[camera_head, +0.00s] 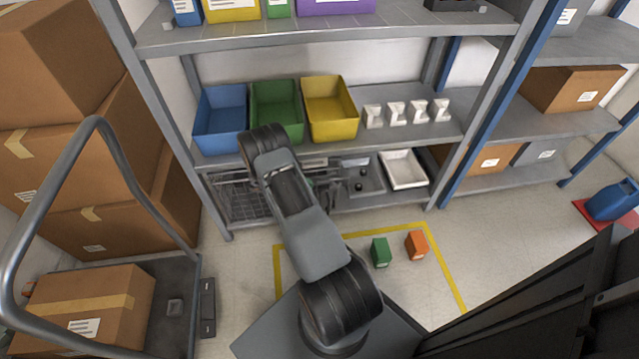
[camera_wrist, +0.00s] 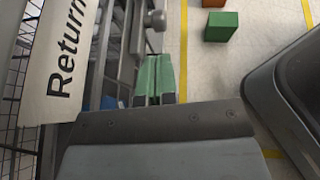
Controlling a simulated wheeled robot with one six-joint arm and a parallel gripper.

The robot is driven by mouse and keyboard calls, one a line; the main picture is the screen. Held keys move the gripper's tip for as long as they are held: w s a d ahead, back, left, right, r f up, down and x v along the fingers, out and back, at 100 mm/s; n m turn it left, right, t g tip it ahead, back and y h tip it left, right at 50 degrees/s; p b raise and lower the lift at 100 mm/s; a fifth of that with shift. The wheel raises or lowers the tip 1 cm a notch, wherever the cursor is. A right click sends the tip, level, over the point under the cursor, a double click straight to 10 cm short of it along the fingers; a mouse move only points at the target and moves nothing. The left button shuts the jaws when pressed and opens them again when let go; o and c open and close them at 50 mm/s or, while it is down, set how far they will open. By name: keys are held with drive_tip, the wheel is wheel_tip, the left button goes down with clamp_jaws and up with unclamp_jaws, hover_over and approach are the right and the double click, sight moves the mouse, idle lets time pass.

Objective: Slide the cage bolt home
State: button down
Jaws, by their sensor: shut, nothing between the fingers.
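The wire mesh cage (camera_head: 236,200) stands on the lower shelf, left of my arm; its dark bars also show along the left edge of the wrist view (camera_wrist: 12,95). In the wrist view a grey metal bolt with a round knob (camera_wrist: 155,20) lies by the cage front. My gripper (camera_wrist: 155,66) has green fingers that are shut together with nothing between them. The fingertips are just below the knob in that picture; I cannot tell whether they touch it. In the head view my arm hides much of the cage front and the bolt.
A "Return" sign (camera_wrist: 60,60) hangs close by the fingers. Right of the cage are a grey tray (camera_head: 366,183) and a white tray (camera_head: 403,169). Blue, green and yellow bins (camera_head: 331,108) stand above. Green (camera_head: 381,252) and orange (camera_head: 416,245) boxes sit on the floor.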

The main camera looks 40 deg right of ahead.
drive_tip(key=p+v, duration=0.1)
drive_tip(key=v, duration=0.5)
idle(0.5)
drive_tip(key=s+a+r+m+t+y+p, duration=0.1)
drive_tip(key=a+r+m+y+p, duration=0.3)
drive_tip(key=r, duration=0.7)
drive_tip(key=s+a+r+t+h+p, duration=0.1)
drive_tip(key=a+r+p, duration=0.3)
drive_tip(key=r, duration=0.7)
drive_tip(key=s+a+r+m+t+y+p, duration=0.1)
drive_tip(key=a+r+m+y+p, duration=0.1)
drive_tip(key=r+p, duration=0.65)
drive_tip(key=s+a+r+m+t+y+p, duration=0.2)
drive_tip(key=s+a+r+p, duration=0.2)
drive_tip(key=r, duration=0.5)
drive_tip(key=s+a+r+m+t+y+p, duration=0.2)
drive_tip(key=s+a+r+p, duration=0.2)
drive_tip(key=r, duration=0.5)
drive_tip(key=s+a+r+m+t+y+p, duration=0.2)
drive_tip(key=s+a+r+p, duration=0.2)
drive_tip(key=r, duration=0.5)
drive_tip(key=shift+s+a+r+t, duration=0.3)
drive_tip(key=shift+s+a+r, duration=0.1)
drive_tip(key=shift+s+a, duration=0.45)
